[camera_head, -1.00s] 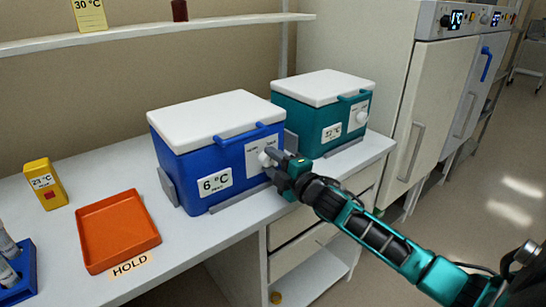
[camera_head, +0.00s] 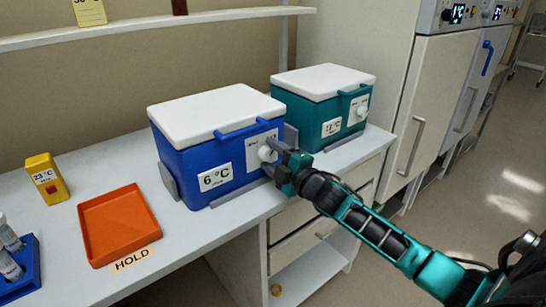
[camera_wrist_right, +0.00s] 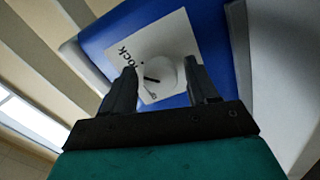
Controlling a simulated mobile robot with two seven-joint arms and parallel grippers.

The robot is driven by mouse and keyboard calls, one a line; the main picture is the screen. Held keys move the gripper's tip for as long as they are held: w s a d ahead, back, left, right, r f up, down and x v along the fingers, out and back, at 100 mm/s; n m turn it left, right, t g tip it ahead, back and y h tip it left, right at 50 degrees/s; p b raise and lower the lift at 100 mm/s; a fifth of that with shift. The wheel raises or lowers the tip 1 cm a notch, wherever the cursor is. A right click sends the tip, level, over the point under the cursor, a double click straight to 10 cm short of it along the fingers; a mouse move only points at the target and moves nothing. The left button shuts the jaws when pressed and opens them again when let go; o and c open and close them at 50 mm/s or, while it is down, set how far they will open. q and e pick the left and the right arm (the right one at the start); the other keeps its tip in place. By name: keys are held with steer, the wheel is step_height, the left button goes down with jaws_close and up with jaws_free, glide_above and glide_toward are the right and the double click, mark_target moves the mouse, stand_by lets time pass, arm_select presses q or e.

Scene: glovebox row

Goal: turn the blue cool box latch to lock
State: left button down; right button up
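The blue cool box (camera_head: 198,160) with a white lid stands on the bench and carries a "6 °C" label. Its white round latch knob (camera_head: 267,153) sits on a white plate on the front. In the right wrist view the knob (camera_wrist_right: 160,75) has a dark pointer line, and part of the word "lock" shows on the plate. My right gripper (camera_head: 272,162) is at the knob, with its fingers apart on either side of it in the wrist view (camera_wrist_right: 158,85). I cannot tell whether the fingers touch the knob. My left gripper is not in view.
A teal cool box (camera_head: 318,112) with a similar knob stands behind to the right. An orange tray (camera_head: 118,225), a yellow device (camera_head: 46,178) and a blue tube rack (camera_head: 22,275) are on the left. A "HOLD" label (camera_head: 131,259) lies before the tray.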

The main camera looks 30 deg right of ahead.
steer(key=shift+o, duration=0.4)
steer(key=shift+s, duration=0.1)
steer(key=shift+s, duration=0.25)
steer(key=s, duration=1.2)
steer(key=shift+s+d, duration=0.15)
steer(key=shift+d, duration=0.3)
steer(key=s+a+f+m+g, duration=0.3)
steer(key=s+a+f+m, duration=0.3)
steer(key=a+f, duration=0.3)
steer(key=s+a+f+m+g, duration=0.4)
steer(key=s+a+f+m, duration=0.2)
steer(key=a+f, duration=0.3)
step_height(320, 180, down, 4)
steer(key=shift+s+a+r+m+y, duration=0.1)
steer(key=shift+s+a+m+y, duration=0.15)
steer(key=shift+m+y, duration=0.2)
